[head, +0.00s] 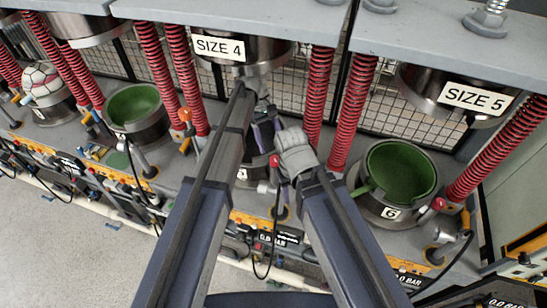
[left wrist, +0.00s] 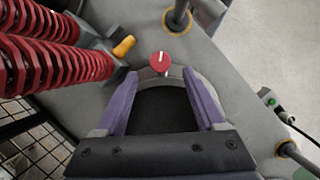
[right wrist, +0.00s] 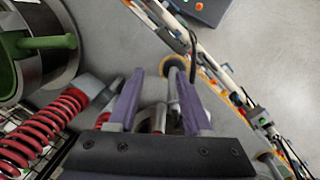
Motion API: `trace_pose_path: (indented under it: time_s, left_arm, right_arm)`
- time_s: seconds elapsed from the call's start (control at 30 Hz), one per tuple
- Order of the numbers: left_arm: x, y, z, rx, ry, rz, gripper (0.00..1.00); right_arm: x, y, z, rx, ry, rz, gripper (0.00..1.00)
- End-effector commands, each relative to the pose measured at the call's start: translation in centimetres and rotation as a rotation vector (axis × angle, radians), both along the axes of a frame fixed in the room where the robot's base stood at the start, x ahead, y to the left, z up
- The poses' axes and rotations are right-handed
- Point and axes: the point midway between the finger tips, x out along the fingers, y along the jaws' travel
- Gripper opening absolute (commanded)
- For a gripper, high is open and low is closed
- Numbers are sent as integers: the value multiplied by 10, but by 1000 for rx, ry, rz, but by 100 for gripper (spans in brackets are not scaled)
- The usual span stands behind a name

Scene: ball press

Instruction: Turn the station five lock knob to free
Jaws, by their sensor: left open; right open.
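The red lock knob (left wrist: 160,62) shows in the left wrist view. It is a round knob with a white pointer mark that points up in that picture. My left gripper (left wrist: 163,105) is open and empty, with the knob just beyond and between its fingertips, apart from them.
A green cup (head: 400,172) marked 6 stands to the right; its handle shows in the right wrist view (right wrist: 40,43). Red springs (head: 353,110) flank the stations. An orange lever (left wrist: 123,46) is near the knob. Cables and gauges line the front edge.

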Motion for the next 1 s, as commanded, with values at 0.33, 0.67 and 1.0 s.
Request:
trace_pose_path:
  time_s: [0.33, 0.67, 1.0]
  left_arm:
    - [-15, -9, -47, 0, 0, 0, 72]
    - [-18, -12, -51, 0, 0, 0, 72]
    - [-18, -12, -51, 0, 0, 0, 42]
  right_arm:
    - [0, 0, -47, 1, -2, -4, 50]
    - [1, 0, -51, 1, -2, -4, 50]
    - [0, 0, -51, 1, -2, -4, 50]
